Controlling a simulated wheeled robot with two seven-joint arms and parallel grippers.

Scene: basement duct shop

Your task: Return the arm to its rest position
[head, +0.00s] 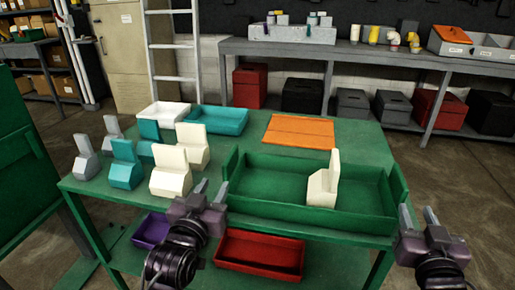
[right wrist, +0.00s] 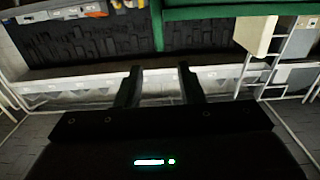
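My left gripper (head: 211,189) is in front of the green table's near edge, at the lower middle of the head view. Its two fingers stand apart with nothing visible between them. My right gripper (head: 418,215) is off the table's right front corner, right of the green tray (head: 270,216). Its fingers are also apart. The right wrist view shows the same gripper (right wrist: 160,85) open and empty. A cream block with an upright plate (head: 323,185) stands inside the green tray, touched by neither gripper.
On the table (head: 245,150), several grey, teal and cream blocks stand at left. A white bin (head: 165,114), a teal bin (head: 220,121) and an orange panel (head: 300,131) are at the back. A red bin (head: 258,253) and a purple bin (head: 152,230) are below the tabletop.

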